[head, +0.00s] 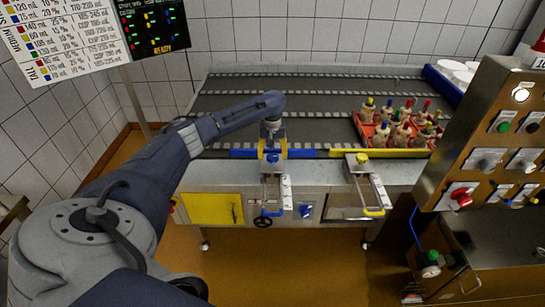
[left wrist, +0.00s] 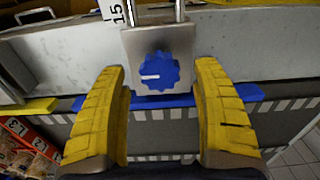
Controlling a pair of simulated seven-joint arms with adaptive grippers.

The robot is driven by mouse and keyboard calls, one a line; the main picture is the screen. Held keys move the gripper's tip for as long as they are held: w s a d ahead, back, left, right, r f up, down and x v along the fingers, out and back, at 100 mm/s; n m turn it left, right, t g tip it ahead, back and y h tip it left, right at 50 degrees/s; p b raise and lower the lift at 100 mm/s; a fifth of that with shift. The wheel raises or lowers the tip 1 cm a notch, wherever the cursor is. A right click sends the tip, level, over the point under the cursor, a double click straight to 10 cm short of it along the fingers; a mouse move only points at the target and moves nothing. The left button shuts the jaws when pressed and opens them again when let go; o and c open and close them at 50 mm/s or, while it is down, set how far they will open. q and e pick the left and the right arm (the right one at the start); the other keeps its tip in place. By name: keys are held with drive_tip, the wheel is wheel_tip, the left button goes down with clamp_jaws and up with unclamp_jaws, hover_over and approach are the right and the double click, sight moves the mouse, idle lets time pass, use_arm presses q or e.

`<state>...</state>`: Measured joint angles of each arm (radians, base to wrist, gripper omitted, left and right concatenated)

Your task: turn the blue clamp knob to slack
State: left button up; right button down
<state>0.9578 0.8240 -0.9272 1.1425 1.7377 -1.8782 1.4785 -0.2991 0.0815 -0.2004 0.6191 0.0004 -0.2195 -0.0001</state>
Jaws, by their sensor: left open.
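The blue clamp knob (left wrist: 157,72) is a scalloped disc on a square metal block, with a white mark pointing left in the left wrist view. In the head view the blue knob (head: 272,158) sits at the front edge of the table, below my left gripper (head: 273,150). In the left wrist view my left gripper (left wrist: 159,68) is open, with one yellow finger on each side of the knob and visible gaps between. Whether the fingertips are level with the knob is hard to tell. My right gripper is not in view.
A blue rail (head: 240,153) runs beside the blue clamp, and a yellow rail (head: 395,154) lies to its right. A second clamp has a yellow knob (head: 362,158). A red crate (head: 367,133) holds several capped bottles. A control panel (head: 480,140) stands at right.

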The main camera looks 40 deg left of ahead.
sight(272, 156)
use_arm(q)
wheel_tip(272, 156, up, 10)
drive_tip(key=shift+r, duration=0.2)
idle(0.6)
